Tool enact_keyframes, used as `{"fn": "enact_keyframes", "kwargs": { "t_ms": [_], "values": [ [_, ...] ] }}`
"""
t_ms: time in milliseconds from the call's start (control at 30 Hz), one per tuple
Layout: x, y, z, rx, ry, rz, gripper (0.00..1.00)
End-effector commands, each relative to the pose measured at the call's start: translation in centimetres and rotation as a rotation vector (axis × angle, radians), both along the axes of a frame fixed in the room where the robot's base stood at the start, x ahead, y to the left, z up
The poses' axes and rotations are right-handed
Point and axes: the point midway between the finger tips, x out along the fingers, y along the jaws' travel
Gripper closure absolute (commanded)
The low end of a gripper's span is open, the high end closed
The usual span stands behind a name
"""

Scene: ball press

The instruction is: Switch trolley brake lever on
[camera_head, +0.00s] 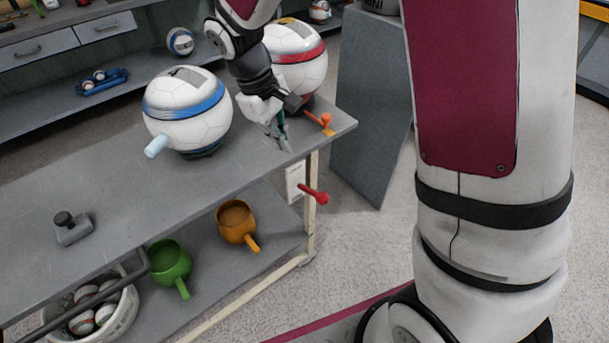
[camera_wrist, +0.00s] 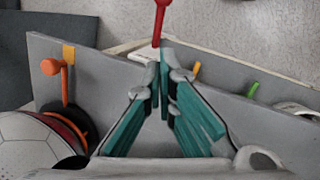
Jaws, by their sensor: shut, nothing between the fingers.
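A red lever (camera_head: 314,195) with a round knob sticks out from a white plate (camera_head: 295,182) on the end of the grey trolley (camera_head: 110,190), below its top. It also shows at the top of the wrist view (camera_wrist: 160,16). I take it for the brake lever, but no label is readable. My gripper (camera_head: 285,147) points down over the trolley top near that end edge, its teal fingers shut and empty. In the wrist view the fingertips (camera_wrist: 163,58) lie just below the red lever's lower end in the picture; I cannot tell whether they touch.
An orange lever (camera_head: 324,121) sits at the trolley's far corner. A blue-banded ball machine (camera_head: 187,108) and a red-banded one (camera_head: 298,62) stand on top, close to my gripper. Orange (camera_head: 236,222) and green (camera_head: 170,262) mugs are on the lower shelf.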

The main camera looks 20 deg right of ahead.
Motion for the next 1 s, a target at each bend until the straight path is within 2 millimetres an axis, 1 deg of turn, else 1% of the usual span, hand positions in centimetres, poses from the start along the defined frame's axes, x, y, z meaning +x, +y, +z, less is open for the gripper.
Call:
{"fn": "enact_keyframes", "kwargs": {
  "t_ms": [233, 367, 467, 800, 900, 1000],
  "values": [
    [0.0, 0.0, 0.0, 0.0, 0.0, -0.001, 1.0],
    [-0.1, -0.3, -0.8, -0.001, 0.0, -0.002, 1.0],
    [-0.2, -0.6, -2.1, 0.0, 0.001, -0.003, 1.0],
    [-0.5, -2.2, -8.6, 0.0, 0.003, -0.003, 1.0],
    [-0.8, -2.8, -10.2, -0.001, 0.002, -0.003, 1.0],
    [-1.8, -3.6, -10.8, 0.0, 0.001, -0.002, 1.0]
  ]
}}
